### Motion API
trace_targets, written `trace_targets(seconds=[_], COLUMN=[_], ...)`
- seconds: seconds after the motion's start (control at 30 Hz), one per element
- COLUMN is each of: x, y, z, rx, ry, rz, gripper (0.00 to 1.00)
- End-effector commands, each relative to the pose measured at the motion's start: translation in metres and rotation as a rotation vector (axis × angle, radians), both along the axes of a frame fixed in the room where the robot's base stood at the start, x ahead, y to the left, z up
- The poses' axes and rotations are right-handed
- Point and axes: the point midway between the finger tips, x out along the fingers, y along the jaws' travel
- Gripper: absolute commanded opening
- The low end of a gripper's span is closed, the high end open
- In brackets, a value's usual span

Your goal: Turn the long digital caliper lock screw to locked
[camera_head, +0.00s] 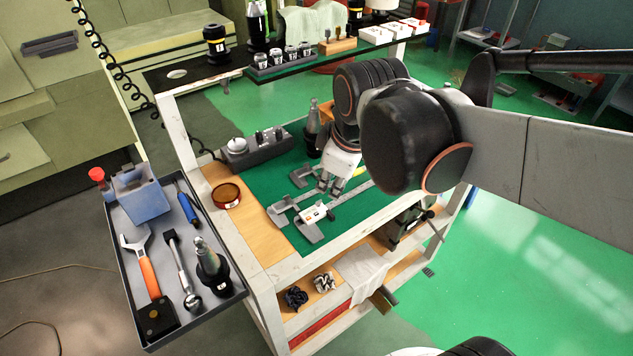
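A long digital caliper (315,214) lies on the green mat of the cart, near its front edge. Its grey jaws are at the left and its beam runs up to the right. Its lock screw is too small to make out. My gripper (331,187) points down just above and behind the caliper's display body. Its fingertips are small here, and I cannot tell whether they are open or touch anything. A second grey measuring tool (301,176) lies behind the long caliper, partly hidden by my gripper.
A grey block with a gauge (255,148) and a dark-based tool holder (313,130) stand behind. A round amber-topped tin (227,194) is at the left. A side tray (137,322) holds a wrench and other tools. An upper shelf (345,50) carries holders and boxes.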

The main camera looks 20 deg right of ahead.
Motion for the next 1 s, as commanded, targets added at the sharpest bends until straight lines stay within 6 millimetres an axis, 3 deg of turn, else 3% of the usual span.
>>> trace_targets(seconds=[0.03, 0.2, 0.5, 0.77, 1.0], x=[0.010, 0.036, 0.073, 0.081, 0.081], y=[0.000, 0.000, 0.000, 0.000, 0.000], z=[0.010, 0.017, 0.014, 0.005, -0.028], rx=[-0.029, -0.120, -0.189, -0.194, -0.194], ry=[0.030, 0.141, 0.292, 0.327, 0.327], rz=[0.081, 0.401, 0.907, 1.062, 1.063], gripper=[0.23, 0.23, 0.23, 0.23, 0.23])
